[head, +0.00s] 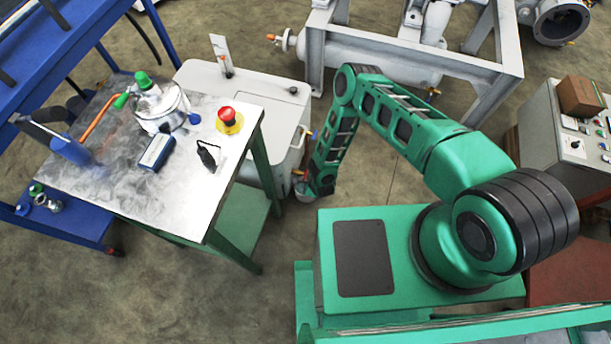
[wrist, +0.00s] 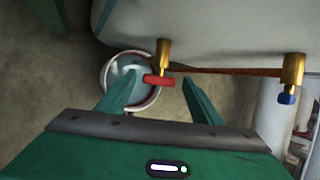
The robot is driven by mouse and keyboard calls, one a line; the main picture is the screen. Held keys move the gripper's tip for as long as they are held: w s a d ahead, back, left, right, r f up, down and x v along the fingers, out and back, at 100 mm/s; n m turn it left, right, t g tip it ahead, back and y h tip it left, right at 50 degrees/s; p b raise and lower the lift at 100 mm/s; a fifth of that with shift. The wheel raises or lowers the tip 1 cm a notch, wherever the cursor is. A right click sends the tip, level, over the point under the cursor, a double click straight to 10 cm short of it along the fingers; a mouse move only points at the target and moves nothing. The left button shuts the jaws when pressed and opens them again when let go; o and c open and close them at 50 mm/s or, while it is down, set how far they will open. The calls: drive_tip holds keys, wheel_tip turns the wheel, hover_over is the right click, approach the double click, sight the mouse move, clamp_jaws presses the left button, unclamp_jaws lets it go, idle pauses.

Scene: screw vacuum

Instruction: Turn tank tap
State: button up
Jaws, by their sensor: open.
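The tank (head: 245,95) is a pale grey box beside the metal table. In the wrist view its wall (wrist: 220,30) runs across the top. A brass tap with a red handle (wrist: 159,81) sticks out from it. A second brass tap with a blue handle (wrist: 287,97) is at the right. My gripper (wrist: 160,82) is open, with the red handle between its two green fingers and no visible grip on it. Whether a finger touches the handle I cannot tell. In the head view the end of my arm is low beside the tank, and the red handle is hidden.
A bucket (wrist: 152,98) with bluish contents stands below the red-handled tap, partly behind my left finger. A reddish-brown pipe (wrist: 225,71) runs between the taps. A metal table (head: 105,181) with a red button (head: 228,115) stands left. A grey frame (head: 420,62) stands behind.

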drive_tip(key=c, duration=1.1)
drive_tip(key=shift+o, duration=0.2)
drive_tip(key=shift+w, duration=0.1)
